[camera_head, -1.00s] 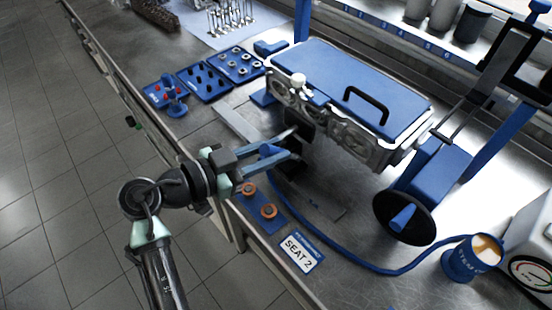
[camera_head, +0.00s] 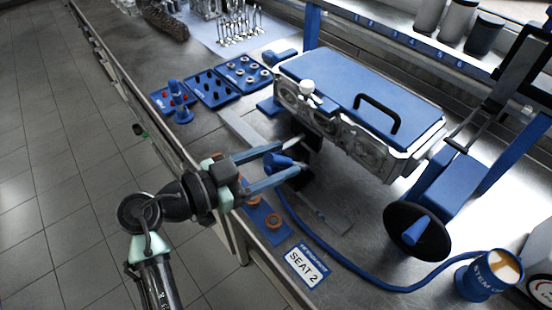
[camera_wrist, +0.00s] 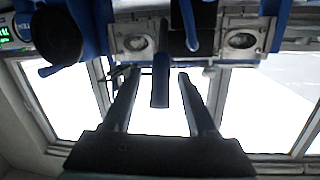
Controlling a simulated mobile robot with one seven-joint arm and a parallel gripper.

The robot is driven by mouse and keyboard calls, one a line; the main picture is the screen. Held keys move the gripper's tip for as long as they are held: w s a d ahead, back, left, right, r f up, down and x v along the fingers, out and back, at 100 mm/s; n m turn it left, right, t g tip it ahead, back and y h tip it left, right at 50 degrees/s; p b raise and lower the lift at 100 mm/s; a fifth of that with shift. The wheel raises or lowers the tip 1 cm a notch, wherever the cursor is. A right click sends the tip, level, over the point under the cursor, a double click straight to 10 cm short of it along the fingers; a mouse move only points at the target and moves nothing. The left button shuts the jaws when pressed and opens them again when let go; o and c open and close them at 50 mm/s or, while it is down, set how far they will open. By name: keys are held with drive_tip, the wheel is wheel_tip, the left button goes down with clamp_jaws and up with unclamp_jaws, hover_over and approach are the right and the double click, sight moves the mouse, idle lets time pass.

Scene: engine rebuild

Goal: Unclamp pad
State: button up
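A black pad (camera_head: 307,139) sits at the side of the cylinder head (camera_head: 365,145) that faces my arm; my fingers and the blue handle partly hide the area. A blue handle (camera_head: 279,162) sticks out there toward my gripper (camera_head: 291,160). My gripper is open, one finger on each side of the handle. In the wrist view the handle (camera_wrist: 160,82) hangs between my fingertips (camera_wrist: 155,77), with gaps on both sides. A dark block, perhaps the pad (camera_wrist: 190,35), shows beyond it. I cannot tell whether the pad presses against the head.
A blue hose (camera_head: 350,268) runs along the bench from near the handle to a blue cup (camera_head: 483,275). A black handwheel (camera_head: 417,231) stands at right. Blue parts trays (camera_head: 212,88) lie behind. Orange rings (camera_head: 247,219) and a SEAT 2 card (camera_head: 306,266) lie near the front edge.

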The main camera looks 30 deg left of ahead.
idle(0.4)
drive_tip(key=b+v, duration=0.2)
drive_tip(key=v, duration=1.1)
drive_tip(key=shift+r, duration=0.1)
drive_tip(key=w+d+r+n+y+p, duration=0.25)
drive_tip(key=w+d+r+y, duration=0.2)
drive_tip(key=w+r, duration=0.75)
drive_tip(key=w+d+r+n+t+y, duration=0.25)
drive_tip(key=w+d+r, duration=0.3)
drive_tip(key=r, duration=0.35)
drive_tip(key=s+d+r+t+p, duration=0.1)
drive_tip(key=s+d+r+t, duration=0.2)
drive_tip(key=d+r, duration=0.2)
drive_tip(key=s+d+r+n+t, duration=0.1)
drive_tip(key=s+d+r+t, duration=0.2)
drive_tip(key=r, duration=0.8)
drive_tip(key=s+d+r+n+t+p, duration=0.1)
drive_tip(key=s+d+r+t, duration=0.3)
drive_tip(key=r, duration=0.4)
drive_tip(key=s+d, duration=0.1)
drive_tip(key=d, duration=0.1)
drive_tip(key=shift+d+y+p, duration=0.3)
drive_tip(key=shift+d+p, duration=0.05)
drive_tip(key=shift+d, duration=0.05)
